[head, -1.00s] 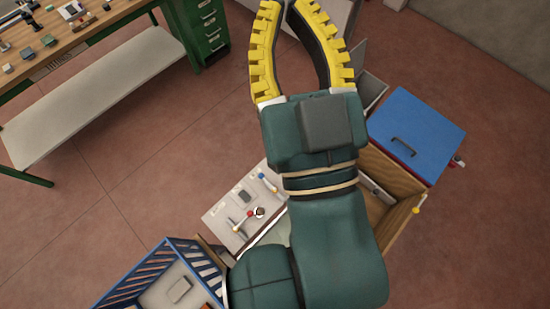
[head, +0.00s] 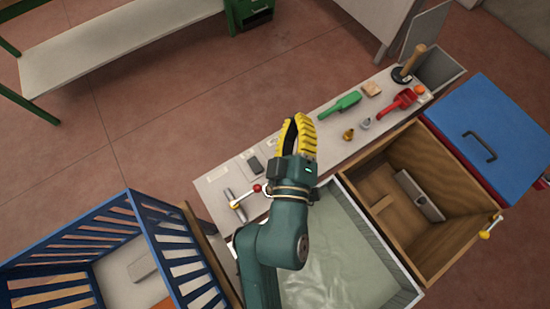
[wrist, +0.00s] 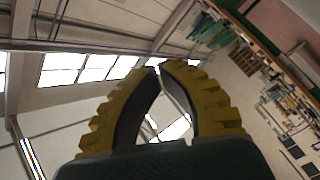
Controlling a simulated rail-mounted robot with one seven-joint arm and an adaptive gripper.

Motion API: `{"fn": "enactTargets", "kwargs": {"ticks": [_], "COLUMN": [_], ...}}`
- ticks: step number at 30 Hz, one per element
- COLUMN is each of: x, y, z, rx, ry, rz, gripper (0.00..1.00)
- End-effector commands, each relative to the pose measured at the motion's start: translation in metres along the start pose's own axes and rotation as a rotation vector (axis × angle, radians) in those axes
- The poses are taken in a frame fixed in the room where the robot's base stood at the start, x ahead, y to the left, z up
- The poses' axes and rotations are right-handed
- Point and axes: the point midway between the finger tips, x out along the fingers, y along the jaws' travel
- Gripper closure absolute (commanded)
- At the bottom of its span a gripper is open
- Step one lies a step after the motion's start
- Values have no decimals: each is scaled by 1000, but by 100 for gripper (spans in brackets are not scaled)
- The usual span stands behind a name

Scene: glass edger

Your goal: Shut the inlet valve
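A lever valve with a red ball knob (head: 257,188) and a yellow end (head: 235,205) is on the light panel left of my gripper in the head view. I cannot read a label that tells whether it is the inlet valve. My gripper (head: 297,118) is above the light bench strip, apart from the lever. Its yellow ribbed fingers bow outward and their tips come together, with nothing held; this also shows in the wrist view (wrist: 159,67). My gripper and arm hide part of the panel.
A green scoop (head: 341,106), a red scoop (head: 399,104) and small fittings lie on the strip. A yellow-handled valve (head: 490,230) is far right.

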Motion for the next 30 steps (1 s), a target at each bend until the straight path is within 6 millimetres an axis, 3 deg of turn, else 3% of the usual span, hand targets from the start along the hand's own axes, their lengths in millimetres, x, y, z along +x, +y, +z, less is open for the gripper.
{"fn": "enactTargets", "kwargs": {"ticks": [1,3,6,9,12,23,30], "x": [-8,-18,-34,-45,-51,-49,-14], "y": [-65,-117,-176,-211,-224,-223,-229], "z": [41,70,100,117,122,120,120], "rx": [-91,-219,-371,-470,-515,-520,-517], "ry": [-7,-2,19,40,53,53,53], "rz": [-39,-82,-138,-178,-195,-198,-194], "gripper": [100,100,100,100,100,100,100]}}
